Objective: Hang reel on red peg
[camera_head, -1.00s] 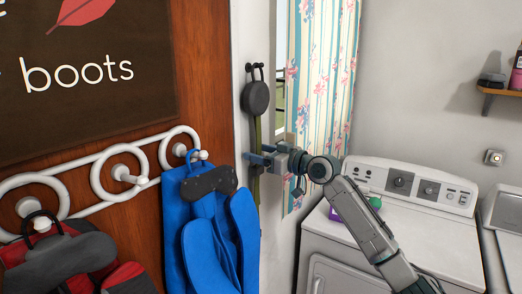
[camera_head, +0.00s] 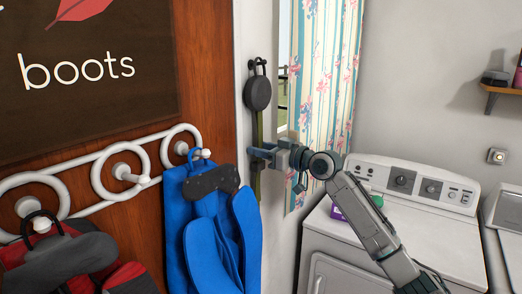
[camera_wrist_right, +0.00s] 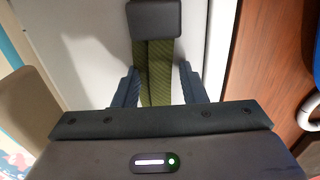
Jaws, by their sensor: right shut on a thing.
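A dark round reel (camera_head: 258,94) hangs on the narrow white wall from a dark double hook (camera_head: 257,66). A green strap (camera_head: 256,125) hangs down below it. My right gripper (camera_head: 256,154) is at this strap, below the round body, and is shut on it. In the right wrist view the green strap (camera_wrist_right: 158,75) runs between my two fingers (camera_wrist_right: 158,88), under a dark block-like part (camera_wrist_right: 154,19). No red peg shows in either view. My left gripper is not in view.
A wooden panel with white ring hooks (camera_head: 118,172) holds a blue garment (camera_head: 214,225) and a red and grey bag (camera_head: 60,262), left of my gripper. A flowered curtain (camera_head: 325,80) hangs close on the right. A white washer (camera_head: 400,215) stands at the right.

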